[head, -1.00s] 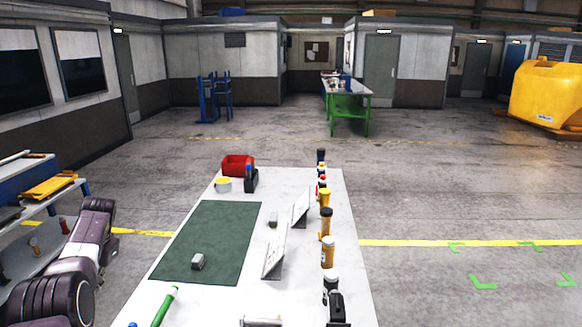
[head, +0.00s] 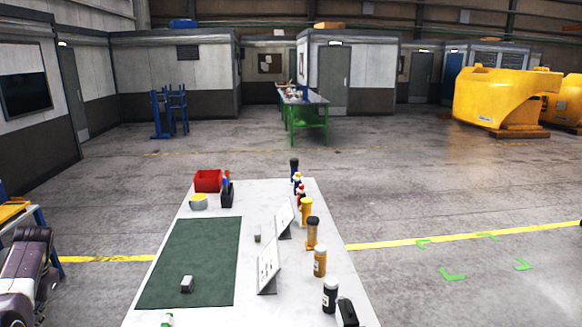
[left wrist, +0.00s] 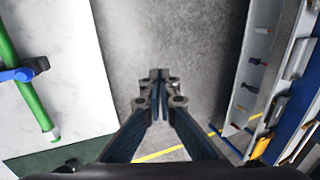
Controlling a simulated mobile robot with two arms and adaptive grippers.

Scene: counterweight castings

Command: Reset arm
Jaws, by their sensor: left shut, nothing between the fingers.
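My left gripper (left wrist: 158,92) is shut and empty in the left wrist view, with its fingertips together over the bare grey floor. It hangs between the white table (left wrist: 70,80) on the left and a shelf rack on the right. In the head view part of my left arm shows at the lower left edge, beside the table (head: 150,300); its gripper is out of that view. My right arm and gripper are not in view.
The table holds a green mat (head: 205,250) with a grey block (head: 187,284), a red bin (head: 208,181), sign stands and several bottles. The shelf rack (left wrist: 262,70) holds tools. Floor right of the table is clear.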

